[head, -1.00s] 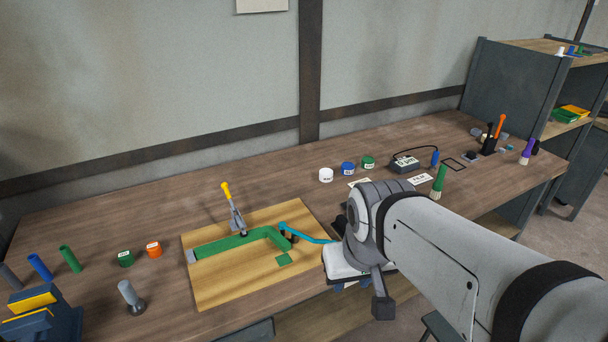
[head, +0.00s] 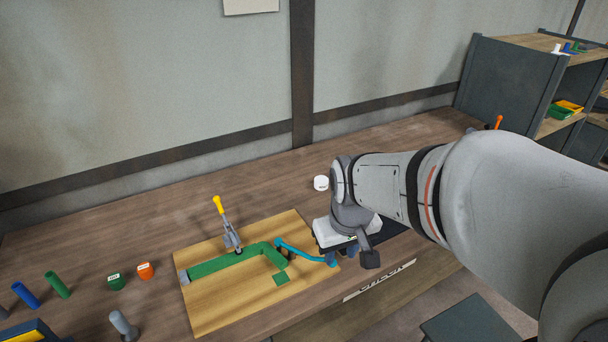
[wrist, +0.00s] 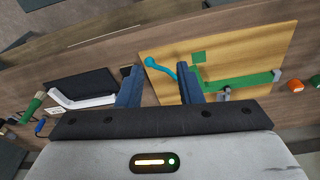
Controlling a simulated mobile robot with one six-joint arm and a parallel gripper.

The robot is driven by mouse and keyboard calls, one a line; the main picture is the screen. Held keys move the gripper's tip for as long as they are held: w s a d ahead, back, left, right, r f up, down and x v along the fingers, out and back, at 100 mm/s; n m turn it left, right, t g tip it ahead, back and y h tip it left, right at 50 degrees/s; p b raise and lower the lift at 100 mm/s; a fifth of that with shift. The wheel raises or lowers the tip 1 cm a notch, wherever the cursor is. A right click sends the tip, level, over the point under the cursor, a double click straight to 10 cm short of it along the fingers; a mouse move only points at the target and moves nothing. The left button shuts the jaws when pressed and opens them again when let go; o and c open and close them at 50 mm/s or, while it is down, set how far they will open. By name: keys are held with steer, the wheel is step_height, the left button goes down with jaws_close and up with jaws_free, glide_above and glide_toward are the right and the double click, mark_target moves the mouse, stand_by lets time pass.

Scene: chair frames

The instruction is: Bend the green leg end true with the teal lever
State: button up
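The green leg (head: 215,263) lies on a wooden board, its bent end (head: 274,257) turning toward the front right. A green square (head: 281,280) sits on the board near that end. The teal lever (head: 300,252) starts at the bend and reaches right to the board's edge. My gripper (head: 341,256) is at the lever's free end, fingers pointing down. In the wrist view my gripper (wrist: 158,72) is open, with the lever's rounded end (wrist: 150,62) showing between its blue fingers. I cannot tell whether they touch it. The wrist view's right finger hides part of the lever.
A clamp with a yellow handle (head: 217,205) stands at the leg's middle. A white bent piece (wrist: 80,100) lies on a dark mat (wrist: 85,84) beside the board. Green (head: 115,281) and orange (head: 144,270) pots stand left, a white pot (head: 321,183) behind my gripper.

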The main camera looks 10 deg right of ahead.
steer(key=w+f+n+p, duration=0.1)
steer(key=w+f+p, duration=0.1)
steer(key=w, duration=0.1)
steer(key=w+d+f+n+g+p, duration=0.1)
steer(key=w+f+p, duration=0.1)
steer(key=w+p, duration=0.1)
steer(key=w+d+f+n+g+p, duration=0.1)
steer(key=w+f+p, duration=0.1)
steer(key=w+f, duration=0.1)
steer(key=shift+w+n, duration=0.3)
steer(key=shift+w, duration=0.35)
steer(key=shift+w+d+f, duration=0.1)
steer(key=shift+w+f, duration=0.05)
steer(key=shift+f, duration=0.55)
step_height(320, 180, down, 8)
steer(key=b, duration=0.4)
steer(key=shift+b, duration=0.35)
steer(key=shift+r, duration=0.2)
steer(key=shift+c, duration=0.5)
steer(key=c, duration=0.4)
